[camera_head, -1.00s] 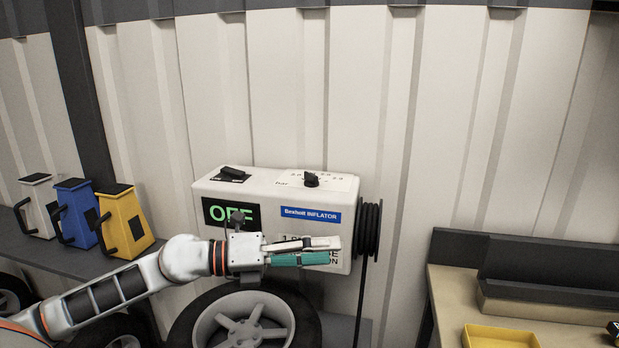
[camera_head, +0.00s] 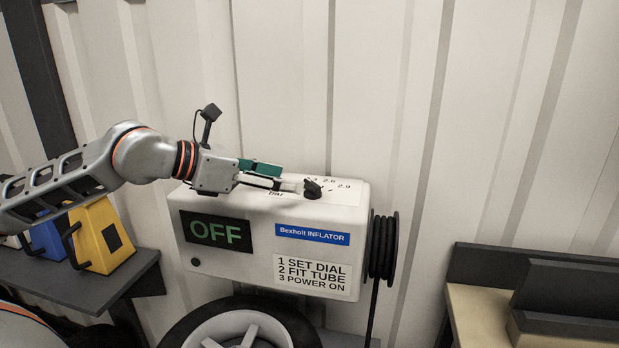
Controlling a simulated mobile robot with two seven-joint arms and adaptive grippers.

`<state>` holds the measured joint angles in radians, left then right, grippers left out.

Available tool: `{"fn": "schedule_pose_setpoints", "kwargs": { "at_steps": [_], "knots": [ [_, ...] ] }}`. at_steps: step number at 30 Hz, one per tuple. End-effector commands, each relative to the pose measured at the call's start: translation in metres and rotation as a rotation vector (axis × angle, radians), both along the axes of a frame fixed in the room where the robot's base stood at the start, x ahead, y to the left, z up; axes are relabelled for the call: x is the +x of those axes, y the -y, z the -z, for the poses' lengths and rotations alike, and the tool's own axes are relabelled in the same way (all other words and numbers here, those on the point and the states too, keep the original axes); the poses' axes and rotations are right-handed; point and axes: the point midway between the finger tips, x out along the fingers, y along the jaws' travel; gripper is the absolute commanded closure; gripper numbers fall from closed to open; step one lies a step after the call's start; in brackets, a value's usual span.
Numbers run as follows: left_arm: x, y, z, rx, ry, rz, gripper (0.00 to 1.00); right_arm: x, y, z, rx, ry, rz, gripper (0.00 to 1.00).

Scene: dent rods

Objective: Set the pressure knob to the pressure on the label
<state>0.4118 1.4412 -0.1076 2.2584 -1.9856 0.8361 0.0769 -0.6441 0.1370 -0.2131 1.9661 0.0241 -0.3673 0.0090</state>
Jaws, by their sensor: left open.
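The white inflator box (camera_head: 220,275) stands against the wall with an "OFF" display (camera_head: 215,232) and a list of steps (camera_head: 312,276) on its front. The black pressure knob (camera_head: 312,189) is on its top, on a white scale plate (camera_head: 342,194) marked in bar and partly covered by my gripper. My left gripper (camera_head: 290,180) is open, its fingers pointing right, with the fingertips close to the knob's left side; I cannot tell whether they touch it. The black power switch seen before is hidden behind my arm. My right gripper is not in view.
A wheel (camera_head: 240,322) stands below the box. A black hose reel (camera_head: 383,246) is on the box's right side. Yellow (camera_head: 103,238) and blue (camera_head: 48,238) containers stand on a dark shelf at left. A bench (camera_head: 482,318) is at lower right.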

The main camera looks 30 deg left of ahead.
Motion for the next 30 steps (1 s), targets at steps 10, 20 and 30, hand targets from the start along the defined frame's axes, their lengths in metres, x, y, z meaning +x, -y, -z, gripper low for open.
{"fn": "schedule_pose_setpoints", "kwargs": {
  "at_steps": [10, 20, 30],
  "knots": [
    [0.019, 0.012, 0.004, -0.006, 0.002, 0.002, 0.46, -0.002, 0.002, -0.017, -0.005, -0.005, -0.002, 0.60],
    [0.051, 0.031, 0.022, -0.005, 0.001, 0.002, 0.46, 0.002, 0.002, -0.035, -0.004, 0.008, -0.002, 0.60],
    [0.062, 0.037, 0.030, -0.001, -0.001, 0.001, 0.46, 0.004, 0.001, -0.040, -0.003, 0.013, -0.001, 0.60]
  ]
}}
